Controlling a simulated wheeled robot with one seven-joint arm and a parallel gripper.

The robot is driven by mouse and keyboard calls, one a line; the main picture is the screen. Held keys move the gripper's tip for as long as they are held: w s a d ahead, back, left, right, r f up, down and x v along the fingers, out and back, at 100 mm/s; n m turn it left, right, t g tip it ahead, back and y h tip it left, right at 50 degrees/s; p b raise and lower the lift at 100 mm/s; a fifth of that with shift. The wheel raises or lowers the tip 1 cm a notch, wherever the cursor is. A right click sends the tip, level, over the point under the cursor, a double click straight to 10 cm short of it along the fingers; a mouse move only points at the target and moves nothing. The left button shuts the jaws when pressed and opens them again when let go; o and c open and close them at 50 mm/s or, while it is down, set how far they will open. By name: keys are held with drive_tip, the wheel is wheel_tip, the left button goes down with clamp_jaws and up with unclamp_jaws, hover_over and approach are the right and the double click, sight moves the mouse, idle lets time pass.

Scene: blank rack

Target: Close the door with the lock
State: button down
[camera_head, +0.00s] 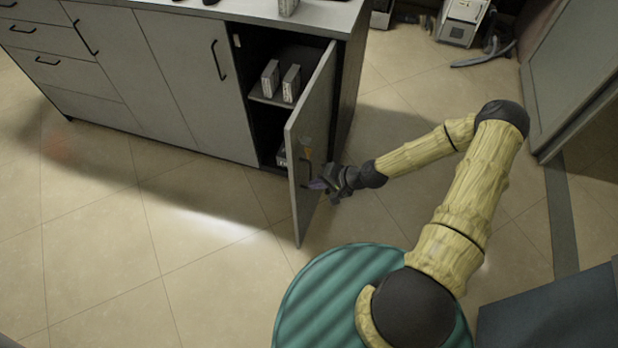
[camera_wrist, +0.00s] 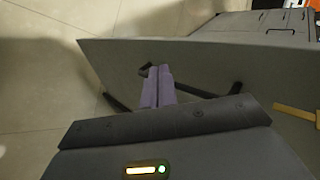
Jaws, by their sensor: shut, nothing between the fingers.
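The cabinet door (camera_head: 310,145) stands wide open, hinged at its right side and swung out from the grey cabinet. My gripper (camera_head: 318,185) is shut and empty, at the door's outer face beside its dark handle (camera_head: 305,170). In the wrist view the door face (camera_wrist: 215,70) fills the middle, and my gripper's purple fingers (camera_wrist: 158,82) lie together close to the door. Dark handle parts (camera_wrist: 117,103) show beside the fingers. Whether the fingers touch the door or handle cannot be told.
The open compartment holds small boxes (camera_head: 280,82) on a shelf (camera_head: 268,98). Closed doors and drawers (camera_head: 60,62) fill the cabinet's left. The tiled floor (camera_head: 190,250) left of the door is clear. A dark blue object (camera_head: 550,315) stands at lower right.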

sight(297, 181)
drive_tip(key=shift+w+a+r+p, duration=0.15)
drive_tip(key=shift+w+a, duration=0.25)
drive_tip(key=shift+a, duration=0.45)
drive_tip(key=shift+w+a+f+p, duration=0.1)
drive_tip(key=shift+w+a+p, duration=0.2)
drive_tip(key=shift+a, duration=0.5)
drive_tip(key=shift+r, duration=0.1)
